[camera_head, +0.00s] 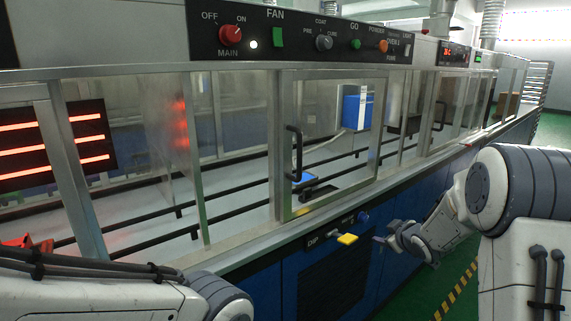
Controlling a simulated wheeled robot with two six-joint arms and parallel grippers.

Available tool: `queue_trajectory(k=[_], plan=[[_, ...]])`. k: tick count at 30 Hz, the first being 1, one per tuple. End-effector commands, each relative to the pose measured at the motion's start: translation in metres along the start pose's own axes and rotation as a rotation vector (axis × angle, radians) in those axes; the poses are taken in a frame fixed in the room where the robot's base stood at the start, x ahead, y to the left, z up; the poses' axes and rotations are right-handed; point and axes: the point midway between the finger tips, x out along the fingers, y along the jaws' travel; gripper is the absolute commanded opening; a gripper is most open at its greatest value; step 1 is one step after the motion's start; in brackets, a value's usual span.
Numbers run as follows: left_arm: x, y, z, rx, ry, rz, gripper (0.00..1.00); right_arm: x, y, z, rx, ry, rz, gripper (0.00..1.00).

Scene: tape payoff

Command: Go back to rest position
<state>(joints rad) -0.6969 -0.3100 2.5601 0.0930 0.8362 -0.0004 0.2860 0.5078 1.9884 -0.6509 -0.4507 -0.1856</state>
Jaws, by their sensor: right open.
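My right arm comes in from the right edge, with its white links in front of the machine's blue lower panels. My right gripper (388,240) is dark and small at the end of this arm. My left arm shows only as a white link and dark cables at the bottom left. The left gripper is out of the picture.
A long machine with a glass-fronted enclosure runs along the left and middle. Its control panel has a red MAIN knob (230,34) and a green FAN switch (278,37). A glass door with a black handle (295,153) is shut. Green floor with a yellow-black stripe (458,290) lies at right.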

Motion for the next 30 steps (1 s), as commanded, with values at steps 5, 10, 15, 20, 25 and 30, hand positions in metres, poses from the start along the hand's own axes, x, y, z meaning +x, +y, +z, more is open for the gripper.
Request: queue_trajectory(k=[5, 10, 15, 20, 25, 30], plan=[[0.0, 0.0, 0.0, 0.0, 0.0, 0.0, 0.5, -0.09, -0.092, 0.038, 0.304, -0.362, -0.089, 0.68], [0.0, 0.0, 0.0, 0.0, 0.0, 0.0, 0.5, -0.163, -0.159, 0.071, 0.479, -0.603, -0.168, 0.68], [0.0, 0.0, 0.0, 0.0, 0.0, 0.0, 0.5, -0.23, -0.217, 0.095, 0.611, -0.796, -0.248, 0.68], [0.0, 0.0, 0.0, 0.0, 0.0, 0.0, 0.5, -0.257, -0.259, 0.057, 0.444, -0.782, -0.381, 0.68], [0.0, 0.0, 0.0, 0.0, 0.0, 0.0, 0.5, -0.295, -0.294, 0.037, 0.301, -0.785, -0.495, 0.68], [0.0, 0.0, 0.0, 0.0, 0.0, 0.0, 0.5, -0.333, -0.319, 0.028, 0.169, -0.788, -0.59, 0.68]])
